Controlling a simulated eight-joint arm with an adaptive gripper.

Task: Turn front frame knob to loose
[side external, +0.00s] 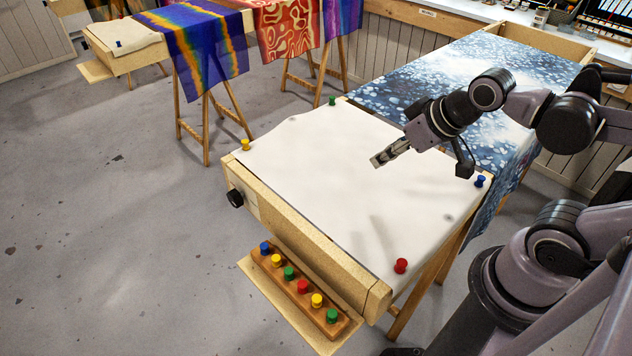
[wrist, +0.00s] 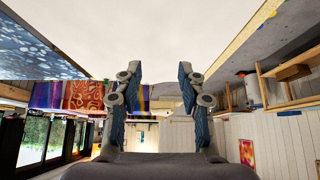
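The front frame knob (side external: 235,198) is a black round knob on the outer face of the wooden frame (side external: 310,250), near its left end. A small pale plate is beside it. Its setting is too small to read. My gripper (side external: 377,161) is above the white cloth (side external: 320,190) stretched on the frame, well to the right of the knob and apart from it. In the wrist view my gripper (wrist: 160,80) has its two fingers spread with nothing between them. The knob does not show clearly in the wrist view.
Coloured pins, such as a yellow pin (side external: 245,145), a green pin (side external: 332,101), a blue pin (side external: 480,181) and a red pin (side external: 401,266), stand at the cloth's edges. A rack of pins (side external: 300,288) sits on a ledge below the knob's side. The floor left of the frame is clear.

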